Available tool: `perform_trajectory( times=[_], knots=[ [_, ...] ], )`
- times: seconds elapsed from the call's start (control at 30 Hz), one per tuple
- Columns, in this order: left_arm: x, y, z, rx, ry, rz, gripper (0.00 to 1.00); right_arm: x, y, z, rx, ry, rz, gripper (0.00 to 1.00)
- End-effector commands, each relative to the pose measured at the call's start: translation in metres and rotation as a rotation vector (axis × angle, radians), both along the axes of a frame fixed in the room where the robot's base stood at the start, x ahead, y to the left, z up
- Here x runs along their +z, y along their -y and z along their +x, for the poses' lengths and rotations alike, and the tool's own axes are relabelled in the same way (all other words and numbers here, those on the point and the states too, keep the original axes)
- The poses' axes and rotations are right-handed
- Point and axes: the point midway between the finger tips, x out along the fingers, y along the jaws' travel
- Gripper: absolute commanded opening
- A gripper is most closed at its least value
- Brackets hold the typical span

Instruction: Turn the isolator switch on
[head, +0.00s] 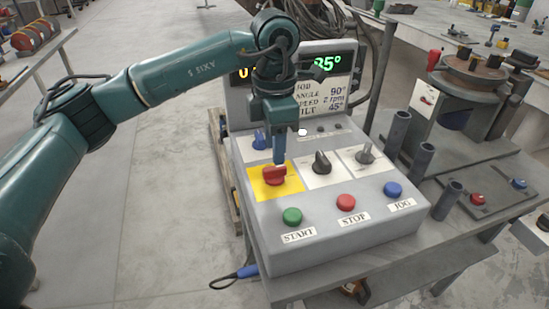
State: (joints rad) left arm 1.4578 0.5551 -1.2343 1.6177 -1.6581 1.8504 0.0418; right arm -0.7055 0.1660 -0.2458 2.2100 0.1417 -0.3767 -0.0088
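The isolator switch (275,176) is a red rotary knob on a yellow plate (264,190) at the left of the grey control box (330,240). My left gripper (279,162) points down from above, with its fingertips at the red knob. The fingers overlap the knob's top in the picture, and I cannot tell whether they grip it or only touch it. The arm partly hides the display panel (345,62) behind. My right gripper is not in view.
Black (321,162) and grey (365,153) knobs sit right of the switch, a blue knob (260,140) behind it. Green START (292,216), red STOP (346,202) and blue JOG (392,189) buttons line the front. Upright tubes (447,200) stand to the right.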

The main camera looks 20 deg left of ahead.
Motion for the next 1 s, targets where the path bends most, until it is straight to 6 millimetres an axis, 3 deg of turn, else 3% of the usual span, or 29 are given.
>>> perform_trajectory(
  times=[0.2, 0.4, 1.0],
  knots=[
    [0.05, 0.0, 0.001, 0.001, 0.003, -0.001, 0.36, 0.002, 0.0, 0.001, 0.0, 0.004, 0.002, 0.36],
    [0.075, 0.0, 0.0, 0.0, 0.001, 0.0, 0.36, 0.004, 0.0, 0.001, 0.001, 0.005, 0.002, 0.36],
    [0.081, 0.0, 0.0, -0.001, 0.0, 0.0, 0.36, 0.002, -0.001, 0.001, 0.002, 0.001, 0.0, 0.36]
  ],
)
